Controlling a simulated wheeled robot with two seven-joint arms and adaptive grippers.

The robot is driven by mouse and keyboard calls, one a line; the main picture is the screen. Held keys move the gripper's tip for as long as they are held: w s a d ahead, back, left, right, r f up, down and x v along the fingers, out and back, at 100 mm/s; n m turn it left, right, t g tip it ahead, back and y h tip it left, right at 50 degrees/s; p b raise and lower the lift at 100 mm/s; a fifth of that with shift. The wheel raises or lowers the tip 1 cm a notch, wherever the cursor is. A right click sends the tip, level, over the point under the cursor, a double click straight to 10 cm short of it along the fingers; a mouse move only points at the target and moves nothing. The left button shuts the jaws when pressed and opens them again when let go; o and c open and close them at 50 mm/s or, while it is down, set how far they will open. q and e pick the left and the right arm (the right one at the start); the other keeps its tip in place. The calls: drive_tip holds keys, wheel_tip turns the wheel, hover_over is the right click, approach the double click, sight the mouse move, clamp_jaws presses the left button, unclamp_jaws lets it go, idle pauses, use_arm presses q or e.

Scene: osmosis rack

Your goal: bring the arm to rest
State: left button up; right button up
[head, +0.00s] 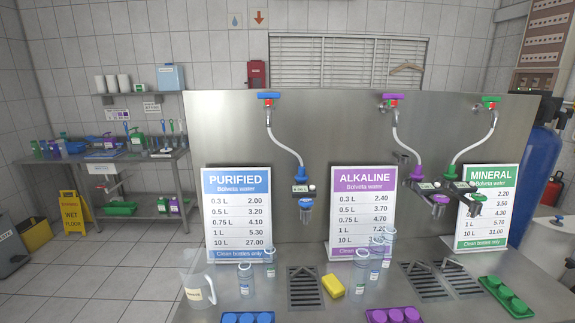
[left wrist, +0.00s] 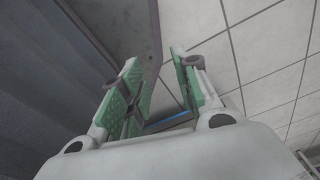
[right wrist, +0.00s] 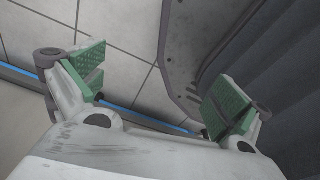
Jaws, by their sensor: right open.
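My left gripper (left wrist: 160,88) shows in the left wrist view, with its green-padded fingers apart and nothing between them. My right gripper (right wrist: 152,95) shows in the right wrist view, its green-padded fingers wide apart and empty. Both wrist views look past the fingers at a tiled surface and a dark ribbed panel. Neither gripper nor arm shows in the head view.
A steel counter (head: 290,308) holds clear bottles, a pitcher (head: 197,285), a yellow sponge (head: 333,286), and blue, purple (head: 393,315) and green (head: 507,297) cap trays. Price signs and hose taps stand behind. A yellow floor sign (head: 75,220) stands at left on open tiled floor.

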use_arm(q)
drive_tip(key=shift+s+a+r+p, duration=0.15)
drive_tip(key=shift+s+r+p, duration=0.65)
drive_tip(key=shift+s+p, duration=0.15)
drive_tip(key=shift+s+a+r+p, duration=0.1)
drive_tip(key=shift+s+r+p, duration=0.7)
drive_tip(key=shift+s+p, duration=0.15)
use_arm(e)
drive_tip(key=shift+s+d+r, duration=0.15)
drive_tip(key=shift+s+r, duration=0.65)
drive_tip(key=shift+s, duration=0.15)
drive_tip(key=shift+s+d+r, duration=0.1)
drive_tip(key=shift+s+r, duration=0.7)
drive_tip(key=shift+s, duration=0.1)
